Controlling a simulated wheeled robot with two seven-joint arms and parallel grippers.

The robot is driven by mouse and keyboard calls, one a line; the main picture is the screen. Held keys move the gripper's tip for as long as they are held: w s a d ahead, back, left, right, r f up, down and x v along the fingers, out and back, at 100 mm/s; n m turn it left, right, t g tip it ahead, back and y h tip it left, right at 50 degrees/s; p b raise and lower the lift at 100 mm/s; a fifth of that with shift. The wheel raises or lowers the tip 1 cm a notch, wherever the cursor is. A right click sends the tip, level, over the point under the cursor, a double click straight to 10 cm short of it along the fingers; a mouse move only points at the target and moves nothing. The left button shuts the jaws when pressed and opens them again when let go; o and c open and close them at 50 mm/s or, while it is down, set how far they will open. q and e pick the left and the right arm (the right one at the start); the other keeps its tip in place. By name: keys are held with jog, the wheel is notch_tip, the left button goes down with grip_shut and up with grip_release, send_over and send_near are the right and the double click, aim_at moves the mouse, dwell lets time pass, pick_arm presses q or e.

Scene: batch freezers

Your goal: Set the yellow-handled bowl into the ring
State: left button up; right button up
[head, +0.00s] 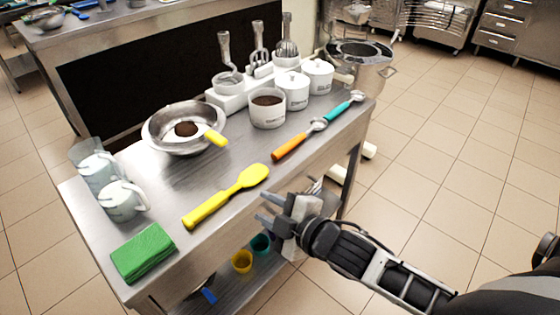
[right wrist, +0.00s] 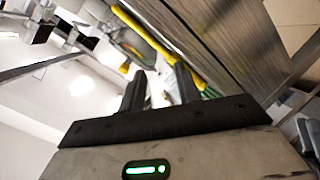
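The steel bowl (head: 153,133) with a yellow handle (head: 216,138) stands at the back left of the steel table, its handle pointing right toward the front. A dark brown mass and something white show inside it. My right gripper (head: 265,207) is at the table's front edge, right of the yellow spatula, away from the bowl and empty. Its two fingers are apart in the right wrist view (right wrist: 160,87). My left gripper is not in view.
On the steel table (head: 170,190) lie a yellow spatula (head: 228,195), a green sponge (head: 143,252) and two scoops (head: 300,139). Clear jugs (head: 122,200) stand left.

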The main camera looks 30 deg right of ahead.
aim_at(225, 144)
jog(key=w+d+r+n+t+y, duration=0.1)
jog(key=w+r+n+t, duration=0.1)
jog(key=w+r+n, duration=0.45)
jog(key=shift+n, duration=0.55)
jog(key=b+x, duration=0.1)
jog(key=x, duration=0.3)
jog(key=b+x, duration=0.1)
jog(key=x, duration=0.3)
jog(key=b+x, duration=0.1)
jog(key=x, duration=0.3)
jog(key=shift+w+a+r, duration=0.2)
jog(key=shift+w+r, duration=0.05)
jog(key=shift+r, duration=0.05)
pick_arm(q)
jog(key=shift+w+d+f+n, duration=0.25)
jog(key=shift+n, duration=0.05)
pick_arm(e)
jog(key=shift+w+a, duration=0.1)
jog(key=shift+w, duration=0.05)
grip_shut()
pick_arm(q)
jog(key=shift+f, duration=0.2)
pick_arm(e)
jog(key=shift+f, duration=0.2)
